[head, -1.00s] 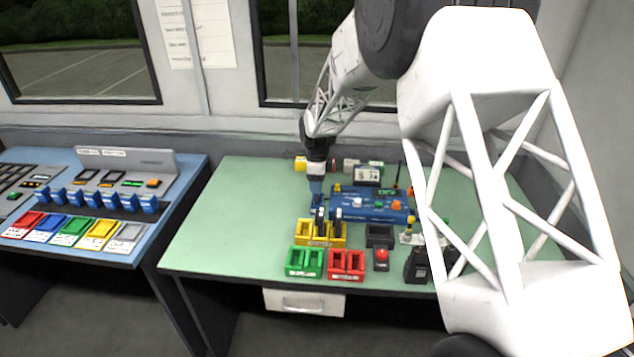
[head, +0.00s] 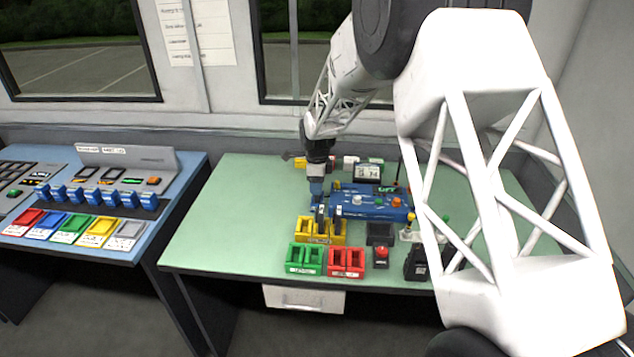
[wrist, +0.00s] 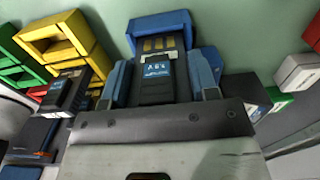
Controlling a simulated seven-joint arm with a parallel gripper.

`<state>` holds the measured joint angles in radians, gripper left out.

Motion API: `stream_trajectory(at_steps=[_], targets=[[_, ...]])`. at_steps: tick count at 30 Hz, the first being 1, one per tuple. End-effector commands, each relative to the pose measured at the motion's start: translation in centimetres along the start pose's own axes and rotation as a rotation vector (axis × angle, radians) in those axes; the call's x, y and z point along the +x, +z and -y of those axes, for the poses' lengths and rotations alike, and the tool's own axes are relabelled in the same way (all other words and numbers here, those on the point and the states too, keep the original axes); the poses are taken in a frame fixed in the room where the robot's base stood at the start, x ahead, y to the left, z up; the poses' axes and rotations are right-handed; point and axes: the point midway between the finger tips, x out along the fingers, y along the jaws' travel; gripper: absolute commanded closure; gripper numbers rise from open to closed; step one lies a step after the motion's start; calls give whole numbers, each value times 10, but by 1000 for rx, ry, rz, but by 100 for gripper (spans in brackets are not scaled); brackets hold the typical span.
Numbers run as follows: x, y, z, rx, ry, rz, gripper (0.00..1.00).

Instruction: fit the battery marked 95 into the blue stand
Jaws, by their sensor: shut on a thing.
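My gripper (wrist: 163,88) has its blue fingers shut on a dark battery (wrist: 156,92). The battery has a blue label and gold contacts at its far end; the label's number is too blurred to read surely. The blue stand (wrist: 160,19) lies just beyond the contact end in the wrist view, in line with the battery. I cannot tell whether the two touch. In the head view my gripper (head: 317,192) points down at the left end of a blue console (head: 372,206). The blue stand cannot be clearly told apart there.
A yellow stand (head: 319,238), a green stand (head: 304,266) and a red stand (head: 346,271) are in front of my gripper. Another dark battery (wrist: 66,90) is near the yellow stand in the wrist view. A red button (head: 381,252) is to the right. The green table's left part is clear.

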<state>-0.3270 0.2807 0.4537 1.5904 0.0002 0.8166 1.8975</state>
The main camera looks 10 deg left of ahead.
Motion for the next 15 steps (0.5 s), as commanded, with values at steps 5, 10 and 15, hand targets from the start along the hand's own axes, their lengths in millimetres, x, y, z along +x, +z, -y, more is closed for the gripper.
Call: stream_trajectory(at_steps=[5, 10, 15], targets=[[3, 0, 0, 0, 0, 0, 72], [6, 0, 0, 0, 0, 0, 72], [9, 0, 0, 0, 0, 0, 72]])
